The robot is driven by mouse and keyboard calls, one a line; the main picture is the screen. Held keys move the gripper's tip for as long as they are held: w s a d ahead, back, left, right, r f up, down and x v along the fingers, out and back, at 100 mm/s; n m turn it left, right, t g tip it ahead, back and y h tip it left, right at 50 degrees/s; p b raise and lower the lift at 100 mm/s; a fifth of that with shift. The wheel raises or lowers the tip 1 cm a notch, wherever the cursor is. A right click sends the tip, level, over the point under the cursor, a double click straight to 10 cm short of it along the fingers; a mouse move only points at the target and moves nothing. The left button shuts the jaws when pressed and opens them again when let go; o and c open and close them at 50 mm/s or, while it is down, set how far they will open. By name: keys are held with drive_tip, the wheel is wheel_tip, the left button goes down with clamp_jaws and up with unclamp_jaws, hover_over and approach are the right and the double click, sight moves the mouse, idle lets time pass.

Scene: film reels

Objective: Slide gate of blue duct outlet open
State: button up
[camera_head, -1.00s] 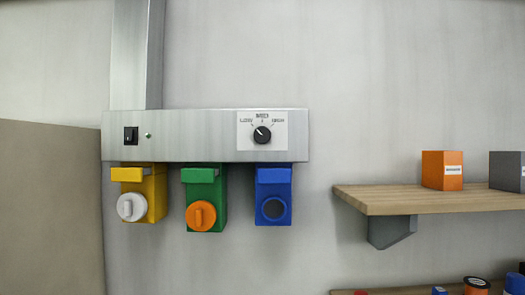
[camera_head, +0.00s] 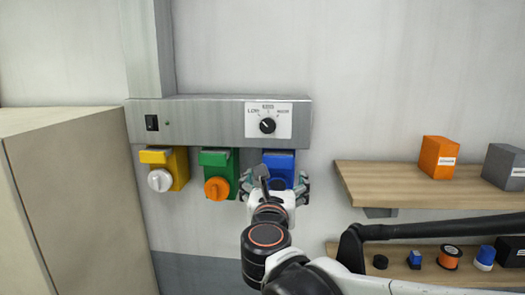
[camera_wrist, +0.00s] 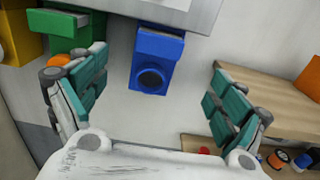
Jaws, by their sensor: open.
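The blue duct outlet (camera_head: 279,165) hangs under the right end of the steel duct box, partly hidden by my gripper in the head view. In the wrist view the blue outlet (camera_wrist: 157,75) shows whole, with a dark round opening low on its front and a blue gate tab (camera_wrist: 160,44) across its top. My gripper (camera_head: 275,186) is in front of the blue outlet. In the wrist view my gripper (camera_wrist: 158,98) has its teal fingers spread wide, one on each side of the outlet, empty and apart from it.
The green outlet (camera_head: 219,170) with an orange cap and the yellow outlet (camera_head: 178,167) with a white cap hang to the left. The steel duct box (camera_head: 200,122) carries a switch and dial. A wooden shelf (camera_head: 430,192) with boxes is at right.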

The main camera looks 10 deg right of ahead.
sight(278, 162)
drive_tip(key=p+x, duration=0.2)
drive_tip(key=x, duration=1.2)
drive_tip(key=shift+f, duration=0.1)
drive_tip(key=shift+s, duration=0.1)
drive_tip(key=shift+c, duration=0.6)
